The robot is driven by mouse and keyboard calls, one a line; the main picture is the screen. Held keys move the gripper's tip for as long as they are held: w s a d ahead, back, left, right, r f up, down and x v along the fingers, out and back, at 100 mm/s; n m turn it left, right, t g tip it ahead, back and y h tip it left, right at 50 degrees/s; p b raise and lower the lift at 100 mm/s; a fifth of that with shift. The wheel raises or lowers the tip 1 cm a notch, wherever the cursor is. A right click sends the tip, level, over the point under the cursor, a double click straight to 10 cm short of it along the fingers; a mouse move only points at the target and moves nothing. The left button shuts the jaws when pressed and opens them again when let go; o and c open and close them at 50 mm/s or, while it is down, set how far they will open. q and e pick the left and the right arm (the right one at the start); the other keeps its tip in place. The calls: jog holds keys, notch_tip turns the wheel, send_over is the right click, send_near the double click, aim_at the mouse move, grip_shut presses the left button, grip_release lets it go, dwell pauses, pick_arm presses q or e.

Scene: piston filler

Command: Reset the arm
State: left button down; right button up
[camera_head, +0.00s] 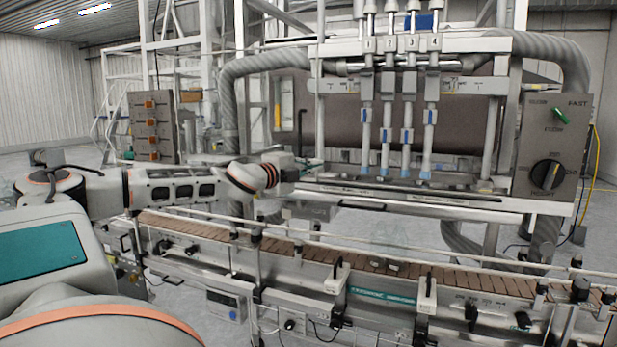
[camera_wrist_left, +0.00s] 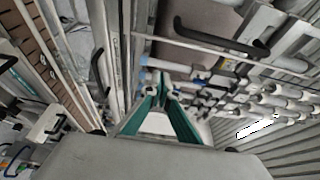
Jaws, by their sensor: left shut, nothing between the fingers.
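My left arm (camera_head: 165,187) comes in from the left and reaches level across toward the filler. My left gripper (camera_head: 316,163) is at the left end of the filler's lower frame, above the conveyor. Its green fingers show in the left wrist view (camera_wrist_left: 164,84), with their tips together and nothing between them. Whether the fingertips touch the frame cannot be told. The piston filler (camera_head: 410,120) stands behind, with several upright nozzles with blue parts. My right gripper is not in view.
The conveyor (camera_head: 375,261) with brown slats and side rails runs across the front. A control panel (camera_head: 553,150) with a green switch and black knob is at right. A panel with orange switches (camera_head: 151,130) stands at left. A grey hose (camera_head: 228,100) hangs close behind my arm.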

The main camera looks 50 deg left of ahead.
pick_arm(q)
jog(key=shift+b+v, duration=0.4)
jog(key=shift+v, duration=1.4)
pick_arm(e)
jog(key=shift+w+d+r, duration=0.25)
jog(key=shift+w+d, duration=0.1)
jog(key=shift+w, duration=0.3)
pick_arm(q)
jog(key=shift+r, duration=0.1)
